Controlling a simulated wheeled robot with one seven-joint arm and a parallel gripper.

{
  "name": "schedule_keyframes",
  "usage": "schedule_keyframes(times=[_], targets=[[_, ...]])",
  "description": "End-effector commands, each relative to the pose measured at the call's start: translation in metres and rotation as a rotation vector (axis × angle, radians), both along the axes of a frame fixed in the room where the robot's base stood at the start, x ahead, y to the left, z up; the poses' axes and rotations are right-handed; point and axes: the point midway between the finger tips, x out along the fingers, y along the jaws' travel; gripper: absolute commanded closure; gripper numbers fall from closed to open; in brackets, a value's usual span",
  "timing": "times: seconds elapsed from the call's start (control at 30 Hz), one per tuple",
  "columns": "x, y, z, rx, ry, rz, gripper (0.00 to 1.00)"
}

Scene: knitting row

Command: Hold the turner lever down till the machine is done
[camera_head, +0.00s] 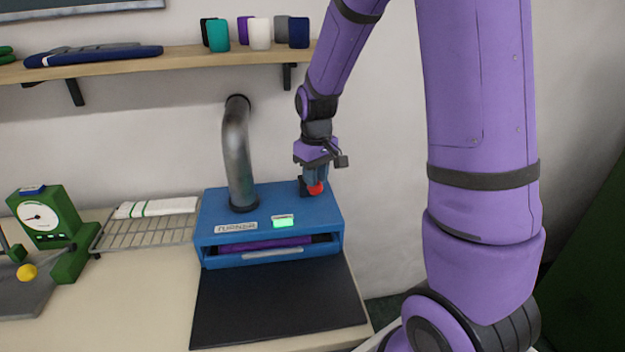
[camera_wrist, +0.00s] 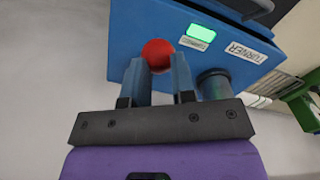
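The turner (camera_head: 215,210) is a blue box machine on the table, with a TURNER label and a lit green display (camera_head: 283,222). Its lever ends in a red ball knob (camera_head: 316,189) at the right side of the top. In the wrist view the red knob (camera_wrist: 158,52) sits between the two fingertips. My gripper (camera_wrist: 160,68) is closed in on it, a finger on each side. In the camera_head view my gripper (camera_head: 315,178) comes down onto the knob from above. The lever's shaft is mostly hidden, so its angle is unclear. Purple material (camera_head: 268,243) shows in the front slot.
A dark mat (camera_head: 278,308) lies before the turner. A grey pipe (camera_head: 238,155) rises behind its top. A wire rack (camera_head: 150,232) with white cloth and a green dial machine (camera_head: 45,217) stand left. A shelf (camera_head: 180,61) with coloured items hangs above.

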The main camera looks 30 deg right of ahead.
Motion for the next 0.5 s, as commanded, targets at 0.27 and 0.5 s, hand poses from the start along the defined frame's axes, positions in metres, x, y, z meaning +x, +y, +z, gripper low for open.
schedule_keyframes(times=[0.27, 0.5], targets=[[0.001, 0.000, 0.020, 0.000, -0.003, 0.000, 0.77], [0.000, 0.000, 0.036, 0.000, -0.002, 0.000, 0.77]])
